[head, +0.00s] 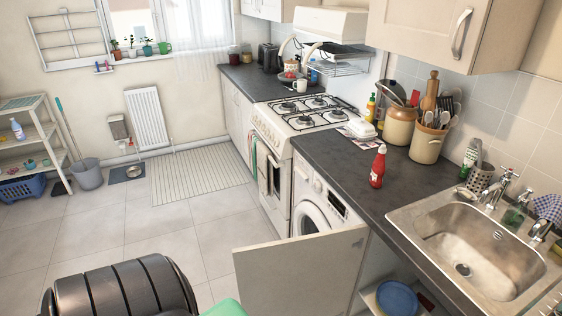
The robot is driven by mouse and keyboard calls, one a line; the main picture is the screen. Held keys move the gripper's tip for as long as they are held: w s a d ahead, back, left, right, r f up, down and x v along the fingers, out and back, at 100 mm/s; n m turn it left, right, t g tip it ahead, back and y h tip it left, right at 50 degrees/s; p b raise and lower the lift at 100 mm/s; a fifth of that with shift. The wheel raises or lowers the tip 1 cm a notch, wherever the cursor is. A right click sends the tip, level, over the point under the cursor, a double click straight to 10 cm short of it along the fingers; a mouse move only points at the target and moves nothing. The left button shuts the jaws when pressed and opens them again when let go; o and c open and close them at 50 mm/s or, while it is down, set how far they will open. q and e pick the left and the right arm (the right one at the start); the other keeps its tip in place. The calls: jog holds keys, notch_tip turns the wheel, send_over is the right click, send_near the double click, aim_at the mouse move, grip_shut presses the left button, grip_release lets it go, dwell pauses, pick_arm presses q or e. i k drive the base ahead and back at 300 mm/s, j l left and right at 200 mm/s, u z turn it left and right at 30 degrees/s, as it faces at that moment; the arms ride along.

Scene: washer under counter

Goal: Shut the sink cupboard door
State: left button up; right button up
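The sink cupboard door (300,276) is a plain pale panel at the bottom middle. It stands open, swung out from the counter front into the floor space, in front of the washing machine (318,205). The cupboard opening is to its right, below the sink (470,250). Inside, a blue round dish (397,299) shows on a pale shelf. The door's lower part is cut off by the picture edge. Neither of my grippers shows in the head view.
The dark counter (345,185) runs above the cupboard, with a red sauce bottle (378,167) near its edge. A green object (225,308), partly cut off, is left of the door. The tiled floor (150,225) at left is mostly clear.

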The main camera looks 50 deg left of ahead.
aim_at(314, 275)
jog(key=k+z, duration=0.15)
jog(key=z, duration=0.25)
jog(key=k+z, duration=0.2)
jog(key=z, duration=0.15)
jog(key=k+l+z, duration=0.15)
jog(key=z, duration=0.25)
jog(key=k+j+z, duration=0.1)
jog(key=j, duration=0.35)
jog(key=k+j+z, duration=0.1)
jog(key=j, duration=0.35)
jog(key=k+j+z, duration=0.1)
jog(key=j, duration=0.3)
jog(key=k+j+z, duration=0.1)
jog(key=j, duration=0.35)
jog(key=k+j, duration=0.15)
jog(key=j, duration=0.25)
jog(key=k+j, duration=0.2)
jog(key=j, duration=0.2)
jog(key=k+j, duration=0.15)
jog(key=j, duration=0.25)
jog(key=k+j, duration=0.15)
jog(key=j, duration=0.25)
jog(key=k+j, duration=0.15)
jog(key=j, duration=0.25)
